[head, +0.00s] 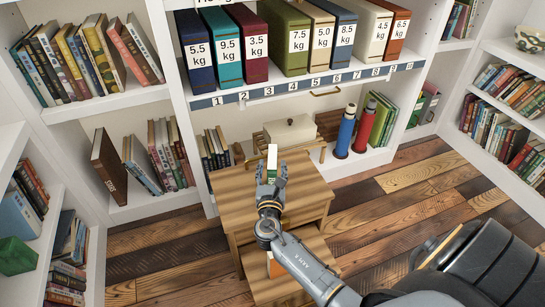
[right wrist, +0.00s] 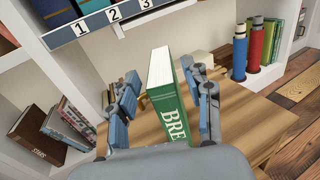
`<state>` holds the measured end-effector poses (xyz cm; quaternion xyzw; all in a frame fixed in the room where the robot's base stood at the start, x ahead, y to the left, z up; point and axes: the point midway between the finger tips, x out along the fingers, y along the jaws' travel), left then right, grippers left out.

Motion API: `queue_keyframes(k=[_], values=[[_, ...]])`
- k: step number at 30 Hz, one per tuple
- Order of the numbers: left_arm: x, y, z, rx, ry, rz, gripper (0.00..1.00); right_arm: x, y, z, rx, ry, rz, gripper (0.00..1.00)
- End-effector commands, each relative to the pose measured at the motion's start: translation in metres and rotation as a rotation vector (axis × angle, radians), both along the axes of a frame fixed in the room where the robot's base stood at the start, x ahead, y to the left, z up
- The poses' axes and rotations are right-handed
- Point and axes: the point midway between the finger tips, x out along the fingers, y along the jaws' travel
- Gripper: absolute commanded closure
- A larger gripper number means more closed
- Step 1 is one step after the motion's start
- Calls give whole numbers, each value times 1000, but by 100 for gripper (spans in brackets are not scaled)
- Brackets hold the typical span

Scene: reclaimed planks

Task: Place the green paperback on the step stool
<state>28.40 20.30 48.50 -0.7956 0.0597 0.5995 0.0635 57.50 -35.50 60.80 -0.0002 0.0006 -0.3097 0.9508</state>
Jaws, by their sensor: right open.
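The green paperback (right wrist: 172,100) has a white page block and large white letters on its cover. It stands upright between the fingers of my right gripper (right wrist: 160,112), which are spread, with gaps visible on both sides. In the head view the book (head: 272,162) shows just past my right gripper (head: 271,180), over the top of the wooden step stool (head: 235,205). The book's lower end is hidden, so I cannot tell whether it touches the stool. My left gripper is not in view.
A numbered shelf (head: 300,88) with weight-labelled binders spans the back. A blue bottle (head: 346,130) and a red bottle (head: 364,127) stand on the low shelf behind the stool. Bookcases flank both sides. Plank floor (head: 400,205) is open at right.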

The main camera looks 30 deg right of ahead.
Motion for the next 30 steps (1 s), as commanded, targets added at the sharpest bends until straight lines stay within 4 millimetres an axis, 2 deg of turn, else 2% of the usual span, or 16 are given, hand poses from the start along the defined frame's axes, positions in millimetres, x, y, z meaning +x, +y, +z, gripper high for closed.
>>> queue_keyframes(k=[3, 9, 13, 16, 20, 23, 26, 30], values=[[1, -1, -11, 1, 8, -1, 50, -23, 17, 0, 2, 2, 1, 50], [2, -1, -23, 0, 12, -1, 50, -48, 35, 0, 1, 2, 0, 50], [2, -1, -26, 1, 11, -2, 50, -57, 39, -1, 12, -2, -4, 50], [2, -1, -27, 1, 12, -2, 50, -67, 36, -9, 123, -29, -32, 50], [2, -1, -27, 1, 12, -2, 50, -97, 25, -39, 483, -116, -142, 50], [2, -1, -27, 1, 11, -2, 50, -131, 24, -72, 859, -210, -296, 50], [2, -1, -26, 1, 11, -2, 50, -167, 35, -104, 1220, -304, -497, 50], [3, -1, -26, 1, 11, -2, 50, -217, 71, -137, 1656, -413, -840, 50]])
